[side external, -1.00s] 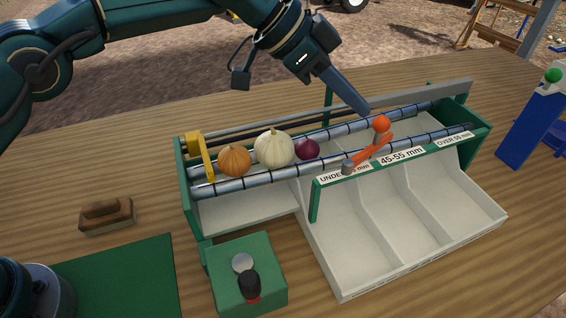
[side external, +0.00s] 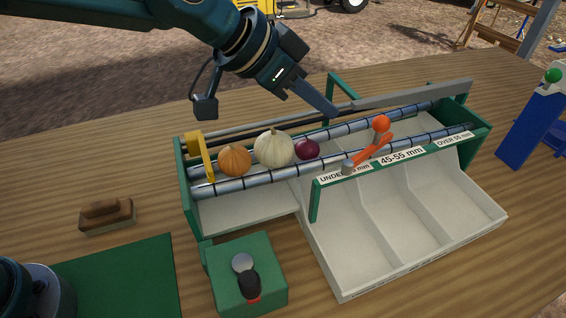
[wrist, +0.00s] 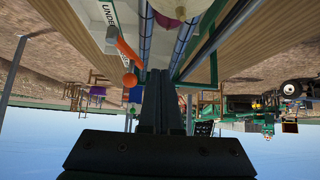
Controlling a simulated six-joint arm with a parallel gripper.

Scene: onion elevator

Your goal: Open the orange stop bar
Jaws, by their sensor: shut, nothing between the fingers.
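The orange stop bar (side external: 370,153) lies across the two rollers in the side view, with an orange ball knob (side external: 382,124) at its far end and a grey pivot (side external: 348,168) at its near end. In the wrist view the bar (wrist: 127,48) and its knob (wrist: 130,80) are left of the fingers. My gripper (side external: 334,113) is shut and empty, above the back rail, left of the knob and apart from it. The fingers also show in the wrist view (wrist: 160,75). A tan onion (side external: 234,160), a white onion (side external: 274,147) and a red onion (side external: 307,149) sit on the rollers left of the bar.
A white bin (side external: 415,225) with three compartments slopes toward the front. A yellow bracket (side external: 201,157) stands at the rollers' left end. Green posts rise behind.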

